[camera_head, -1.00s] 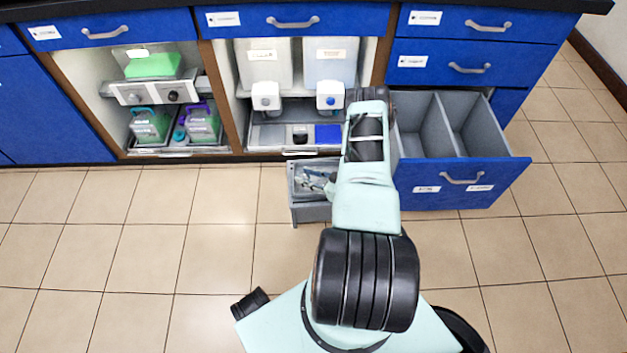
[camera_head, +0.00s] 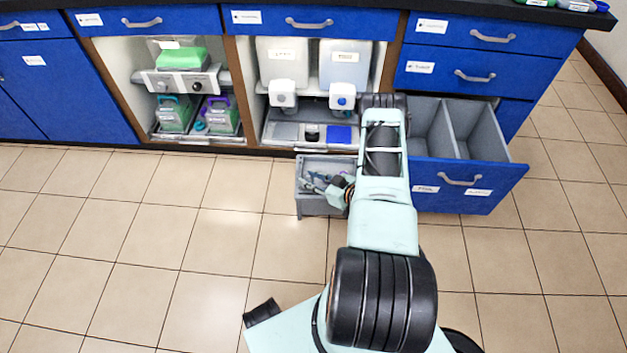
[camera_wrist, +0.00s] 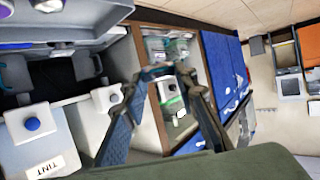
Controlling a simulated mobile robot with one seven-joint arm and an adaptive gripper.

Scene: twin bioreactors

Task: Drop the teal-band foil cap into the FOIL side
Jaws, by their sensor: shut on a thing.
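In the head view, my gripper (camera_head: 340,190) is small and partly hidden beside my forearm, at the right side of the low grey bin. The open blue-fronted drawer (camera_head: 462,173) is at the right and has two grey compartments split by a divider. My arm covers part of the left compartment.
Behind are a bay with two dispensers (camera_head: 312,95) and a bay with twin bioreactors (camera_head: 198,112). Closed blue drawers (camera_head: 470,62) stand above the open one. The tiled floor at left is clear.

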